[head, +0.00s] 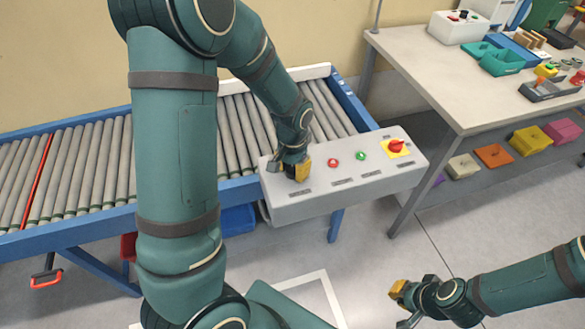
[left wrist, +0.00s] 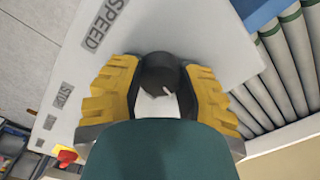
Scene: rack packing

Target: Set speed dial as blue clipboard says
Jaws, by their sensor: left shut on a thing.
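The grey control box (head: 345,187) is mounted at the conveyor's near right end. Its black speed dial (left wrist: 160,72) shows in the left wrist view, with a short white mark on it, near the printed word SPEED (left wrist: 107,24). My left gripper (head: 297,171) is shut on the dial, with a yellow finger pad on either side (left wrist: 163,90). In the head view the gripper hides the dial. My right gripper (head: 402,305) is open and empty above the floor at lower right. I cannot make out a readable blue clipboard in either view.
The roller conveyor (head: 75,165) runs left behind my arm. A workbench (head: 425,55) stands at right with coloured bins (head: 493,156) below.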

